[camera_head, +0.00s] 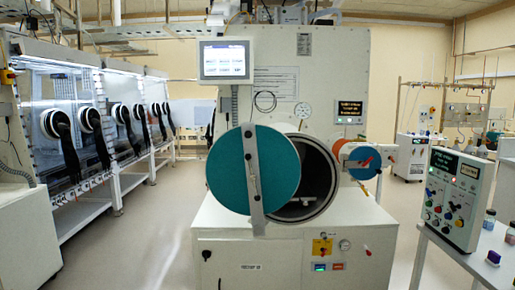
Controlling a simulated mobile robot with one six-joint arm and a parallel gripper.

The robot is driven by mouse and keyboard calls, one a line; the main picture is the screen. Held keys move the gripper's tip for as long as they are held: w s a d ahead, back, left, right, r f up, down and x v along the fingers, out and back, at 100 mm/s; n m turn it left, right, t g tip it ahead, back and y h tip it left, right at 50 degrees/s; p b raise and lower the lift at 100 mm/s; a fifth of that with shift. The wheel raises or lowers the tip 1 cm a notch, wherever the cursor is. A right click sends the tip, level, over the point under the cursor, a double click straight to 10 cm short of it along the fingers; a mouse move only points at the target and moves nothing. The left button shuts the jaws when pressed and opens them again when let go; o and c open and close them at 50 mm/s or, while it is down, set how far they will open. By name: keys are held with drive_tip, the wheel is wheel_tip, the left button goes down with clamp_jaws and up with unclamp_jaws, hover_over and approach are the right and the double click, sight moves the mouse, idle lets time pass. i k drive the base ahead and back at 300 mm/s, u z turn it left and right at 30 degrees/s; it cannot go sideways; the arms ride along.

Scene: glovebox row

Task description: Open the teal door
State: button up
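The large round teal door (225,172) is in the middle of the head view, with a grey upright bar (254,180) across its face. It stands off to the left of the round chamber mouth (334,180) and hides its left part. The dark chamber inside (312,180) shows to the right of the door, so the door is not closed over the mouth. How far it stands out is hard to tell. My gripper is not in view.
A smaller orange-rimmed round port (345,150) with a red handle is right of the chamber. A white cabinet (290,250) supports the chamber. A control box (455,200) on a side table stands at right, and gloveboxes (70,120) at left.

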sight(275, 161)
drive_tip(key=z, duration=0.4)
drive_tip(key=i, duration=1.8)
drive_tip(key=u, duration=0.5)
